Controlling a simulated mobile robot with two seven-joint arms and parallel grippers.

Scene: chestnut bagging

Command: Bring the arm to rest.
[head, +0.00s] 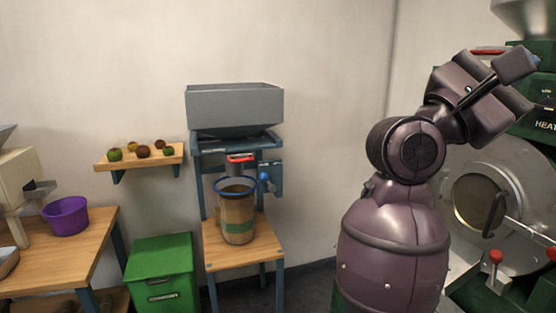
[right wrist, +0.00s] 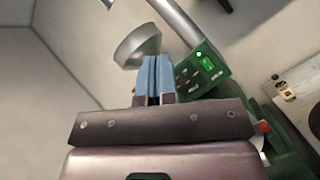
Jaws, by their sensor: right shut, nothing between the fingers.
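My right arm (head: 400,225) rises at the right of the head view, bent at the elbow, with its forearm up and to the right in front of the green roasting machine. The right gripper (right wrist: 154,78) shows in the right wrist view as two blue fingers pressed together, with nothing between them. The fingers are not clearly seen in the head view. My left arm and gripper are not in view.
A green machine with a round metal door (head: 520,215) stands behind my right arm. A hopper stand (head: 235,105) holds a blue-rimmed bag (head: 238,222) below its outlet. A green cabinet (head: 160,265), a purple bucket (head: 66,216) and a wall shelf (head: 140,160) are farther left.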

